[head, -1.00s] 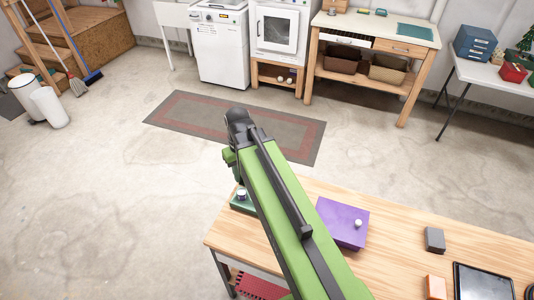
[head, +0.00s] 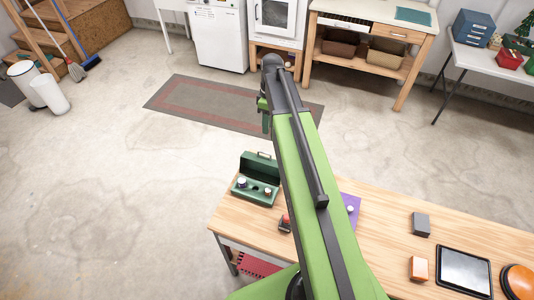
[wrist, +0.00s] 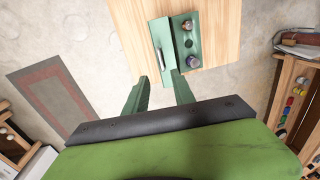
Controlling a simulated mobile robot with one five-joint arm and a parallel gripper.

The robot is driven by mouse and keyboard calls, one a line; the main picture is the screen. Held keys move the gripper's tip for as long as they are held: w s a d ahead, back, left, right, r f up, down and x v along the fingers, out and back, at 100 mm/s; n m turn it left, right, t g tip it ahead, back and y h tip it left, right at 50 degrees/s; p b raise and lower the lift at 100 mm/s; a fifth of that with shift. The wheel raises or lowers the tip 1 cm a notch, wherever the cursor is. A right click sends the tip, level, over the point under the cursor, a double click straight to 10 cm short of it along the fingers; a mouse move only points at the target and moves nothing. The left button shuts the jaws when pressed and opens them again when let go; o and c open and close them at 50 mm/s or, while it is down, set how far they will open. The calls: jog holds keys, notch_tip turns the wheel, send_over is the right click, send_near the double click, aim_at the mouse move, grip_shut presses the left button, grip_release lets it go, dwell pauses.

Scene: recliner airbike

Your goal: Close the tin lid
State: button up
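The green tin (head: 257,194) stands open near the left end of the wooden table. Its lid (head: 262,166) is raised at the far side, with a handle on it. Small round items sit inside the tin. In the wrist view the tin (wrist: 188,62) is ahead of the fingers, with the lid (wrist: 161,48) on its left. My gripper (wrist: 160,88) is open and empty, its two green fingers apart just short of the tin. In the head view my gripper is at the far end of my green arm, above and beyond the tin; its fingertips are not clear there.
A small red-and-dark object (head: 285,223) stands right of the tin. A purple box (head: 350,208) is partly hidden by my arm. A grey block (head: 421,224), an orange block (head: 418,268) and a tablet (head: 464,270) lie further right. The floor beyond the table is clear around a rug (head: 200,103).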

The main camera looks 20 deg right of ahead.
jog(key=f+b, duration=0.3)
jog(key=f, duration=0.1)
jog(key=a+f+b, duration=0.1)
jog(key=f+b, duration=0.3)
jog(key=s+f+b, duration=0.1)
jog(key=f+b, duration=0.3)
jog(key=f, duration=0.1)
jog(key=shift+s+a, duration=0.1)
jog(key=shift+a, duration=0.05)
jog(key=shift+r, duration=0.15)
grip_shut()
dwell(0.5)
